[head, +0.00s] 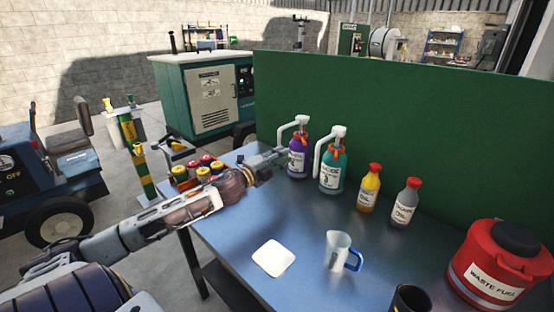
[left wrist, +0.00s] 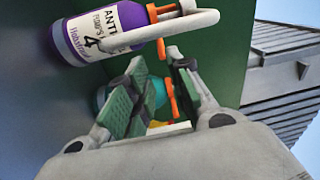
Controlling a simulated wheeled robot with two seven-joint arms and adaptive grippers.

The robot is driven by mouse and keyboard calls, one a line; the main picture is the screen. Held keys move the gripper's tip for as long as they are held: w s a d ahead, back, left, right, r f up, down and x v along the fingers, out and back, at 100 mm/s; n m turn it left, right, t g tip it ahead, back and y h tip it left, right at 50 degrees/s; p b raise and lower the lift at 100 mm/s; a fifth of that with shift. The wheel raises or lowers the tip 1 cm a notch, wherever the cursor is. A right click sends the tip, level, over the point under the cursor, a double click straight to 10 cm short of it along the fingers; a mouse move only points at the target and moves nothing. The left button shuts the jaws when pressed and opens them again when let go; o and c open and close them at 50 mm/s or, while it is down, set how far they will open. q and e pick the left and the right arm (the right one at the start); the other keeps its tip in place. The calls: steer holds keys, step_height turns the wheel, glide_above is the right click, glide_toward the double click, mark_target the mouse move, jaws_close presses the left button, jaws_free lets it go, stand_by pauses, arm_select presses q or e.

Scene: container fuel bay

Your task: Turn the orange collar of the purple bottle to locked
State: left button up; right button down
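The purple bottle (head: 298,163) stands upright at the back of the blue table, with a white pump head. Its orange collar (head: 303,138) has a small side tab. In the left wrist view the bottle (left wrist: 78,42) appears tilted at the upper left, and the collar (left wrist: 153,13) shows at the top, partly cut off. My left gripper (head: 281,156) is just left of the bottle in the head view. In the wrist view its fingers (left wrist: 158,68) are apart, with nothing held; the collar lies beyond the tips. My right gripper is not in view.
A teal pump bottle (head: 332,172) with an orange collar stands close right of the purple one. A yellow bottle (head: 369,190), grey bottle (head: 405,205), clear jug (head: 338,252), white pad (head: 273,258) and red waste can (head: 494,268) share the table (head: 225,262). A green panel (head: 410,120) rises behind.

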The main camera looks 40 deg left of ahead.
arm_select(q)
steer(key=shift+s+a, duration=0.15)
steer(key=shift+s, duration=0.6)
steer(key=shift+s, duration=0.1)
